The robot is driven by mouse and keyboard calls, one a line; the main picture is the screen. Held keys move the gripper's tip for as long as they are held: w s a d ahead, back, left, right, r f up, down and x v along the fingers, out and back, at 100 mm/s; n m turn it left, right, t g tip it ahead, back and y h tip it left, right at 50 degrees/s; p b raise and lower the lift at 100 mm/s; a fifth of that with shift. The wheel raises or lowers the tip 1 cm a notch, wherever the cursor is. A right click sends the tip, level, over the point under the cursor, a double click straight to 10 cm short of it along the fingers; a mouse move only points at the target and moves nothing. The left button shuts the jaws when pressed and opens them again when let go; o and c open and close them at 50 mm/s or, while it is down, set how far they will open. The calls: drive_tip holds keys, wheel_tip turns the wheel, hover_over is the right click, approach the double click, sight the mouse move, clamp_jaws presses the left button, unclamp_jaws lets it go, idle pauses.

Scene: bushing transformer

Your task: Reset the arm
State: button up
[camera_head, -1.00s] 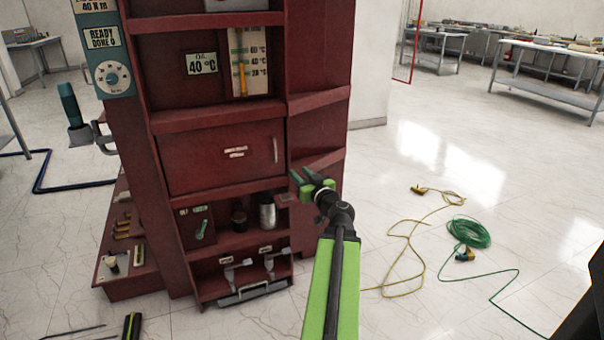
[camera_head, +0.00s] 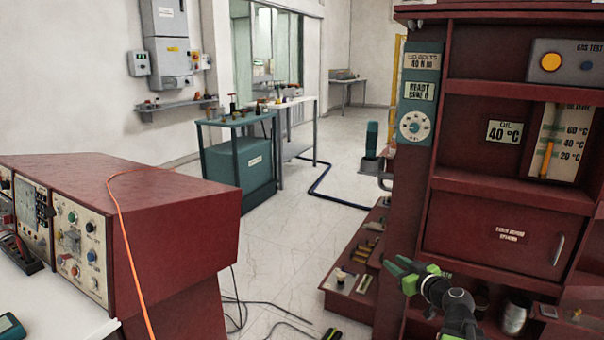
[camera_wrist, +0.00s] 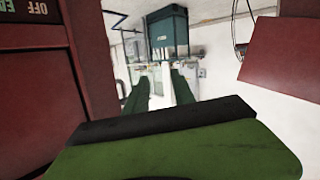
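My arm shows in the lower right of the head view, in front of the dark red cabinet (camera_head: 507,190). My gripper (camera_head: 397,265) has green fingers pointing left, close to the cabinet's left side; whether it touches is hard to tell. In the wrist view my gripper (camera_wrist: 160,78) has its two green fingers apart, with nothing between them. Beyond the fingers the wrist view shows a teal cabinet (camera_wrist: 168,36), with a dark red surface (camera_wrist: 30,100) close at the left.
A red console (camera_head: 150,215) with knobs stands at the left, an orange cable over it. A teal cart (camera_head: 240,165) stands behind. Low shelves (camera_head: 350,275) with small parts project left of the red cabinet. Dark cables lie on the open floor (camera_head: 285,240) between.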

drive_tip(key=a+f+n+g+y, duration=0.1)
drive_tip(key=a+f+g, duration=0.1)
drive_tip(key=a, duration=0.6)
drive_tip(key=a+f+n+g+y, duration=0.2)
drive_tip(key=a+f, duration=0.1)
drive_tip(key=a, duration=0.4)
drive_tip(key=s+a+f+g+h, duration=0.1)
drive_tip(key=s+a+f+g, duration=0.25)
drive_tip(key=a, duration=0.25)
drive_tip(key=s+a+f+g, duration=0.2)
drive_tip(key=s+a+f, duration=0.1)
drive_tip(key=a+f, duration=0.3)
drive_tip(key=s+d+f+m+g+h, duration=0.2)
drive_tip(key=s+f+g+h, duration=0.1)
drive_tip(key=s, duration=0.2)
drive_tip(key=s+d+f+m+g+h, duration=0.1)
drive_tip(key=s+d+m+g+h, duration=0.2)
drive_tip(key=s+d+m, duration=0.25)
wheel_tip(320, 180, up, 28)
drive_tip(key=p, duration=2.8)
drive_tip(key=shift+d+f, duration=0.2)
drive_tip(key=shift+s+t, duration=0.1)
drive_tip(key=shift+t, duration=0.15)
